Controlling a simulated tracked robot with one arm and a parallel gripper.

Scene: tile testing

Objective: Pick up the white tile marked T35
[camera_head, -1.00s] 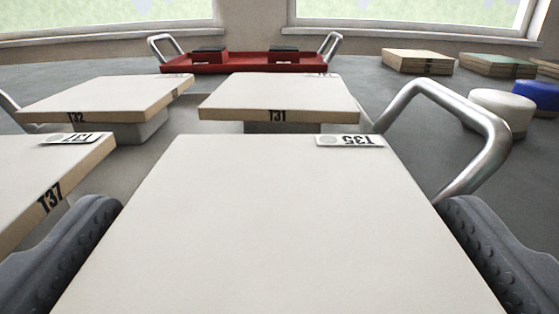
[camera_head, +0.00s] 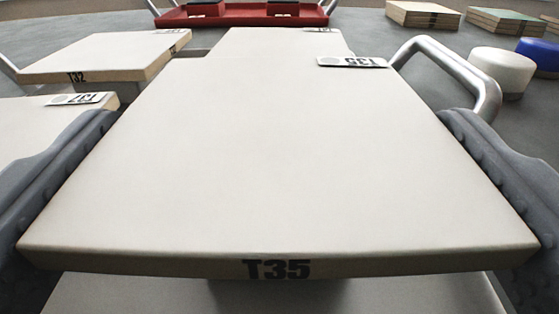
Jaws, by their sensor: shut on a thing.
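The white tile marked T35 (camera_head: 285,170) fills the middle of the view. Its tan front edge carries the black mark T35, and a small label plate (camera_head: 352,62) lies at its far right corner. My gripper (camera_head: 278,118) is shut on this tile, with one grey ridged finger against its left side and one against its right side. Part of a grey support shows beneath the front edge; whether the tile touches it cannot be told.
Tile T32 (camera_head: 110,55) and a tile with a T37 label (camera_head: 30,125) lie at the left. Another white tile (camera_head: 280,40) is partly hidden behind T35. A metal handle (camera_head: 445,55) curves close by on the right. A red tray (camera_head: 240,14) and round stools (camera_head: 500,72) stand farther off.

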